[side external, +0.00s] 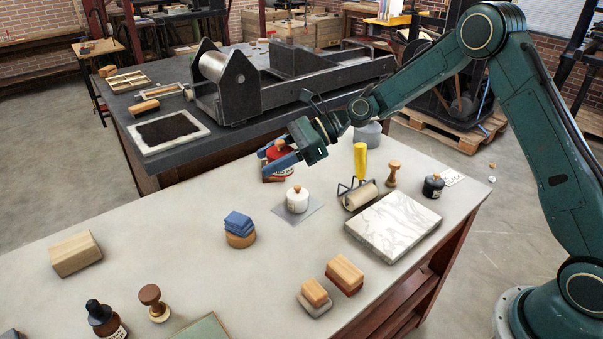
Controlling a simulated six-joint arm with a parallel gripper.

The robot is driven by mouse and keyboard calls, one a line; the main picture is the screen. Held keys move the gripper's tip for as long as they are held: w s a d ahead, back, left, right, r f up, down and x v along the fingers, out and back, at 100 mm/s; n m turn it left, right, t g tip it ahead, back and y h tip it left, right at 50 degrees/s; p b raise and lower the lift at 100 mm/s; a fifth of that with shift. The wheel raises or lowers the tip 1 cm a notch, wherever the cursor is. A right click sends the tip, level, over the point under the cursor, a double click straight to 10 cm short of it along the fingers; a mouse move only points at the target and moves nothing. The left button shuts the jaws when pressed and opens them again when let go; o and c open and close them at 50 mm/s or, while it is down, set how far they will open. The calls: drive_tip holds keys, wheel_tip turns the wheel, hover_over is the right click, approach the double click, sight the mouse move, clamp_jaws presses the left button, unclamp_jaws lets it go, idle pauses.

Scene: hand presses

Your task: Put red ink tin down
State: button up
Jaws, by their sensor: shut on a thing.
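The red ink tin (281,165) has a wooden knob on top and a pale label, partly hidden by my gripper. My gripper (269,158) is shut on it, with blue fingers on either side. The tin looks upright near the back edge of the pale table (180,224). I cannot tell whether its base touches anything below. A white ink tin (297,199) stands in front of it on a grey square (316,208).
A dark press (260,90) stands behind.

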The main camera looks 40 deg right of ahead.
idle(0.4)
drive_tip(key=shift+d+r+m+t+h, duration=0.2)
drive_tip(key=shift+d+m+t+h, duration=0.2)
drive_tip(key=shift+d+m+t, duration=0.3)
drive_tip(key=s+d+m+t+h, duration=0.3)
drive_tip(key=d+m+h, duration=0.1)
drive_tip(key=d, duration=0.3)
drive_tip(key=s+d+m+t+h, duration=0.3)
drive_tip(key=s+d+m, duration=0.1)
drive_tip(key=d, duration=0.3)
drive_tip(key=shift+s+m+t+h, duration=0.25)
drive_tip(key=shift+m+t+h, duration=0.05)
drive_tip(key=shift+m+h, duration=0.1)
drive_tip(key=shift+f, duration=0.1)
drive_tip(key=n+g+y, duration=0.3)
drive_tip(key=n+y, duration=0.3)
hover_over(252, 221)
drive_tip(key=s+d, duration=0.2)
drive_tip(key=d, duration=0.1)
drive_tip(key=f, duration=1.6)
drive_tip(key=shift+s+a, duration=0.2)
drive_tip(key=shift+f, duration=0.1)
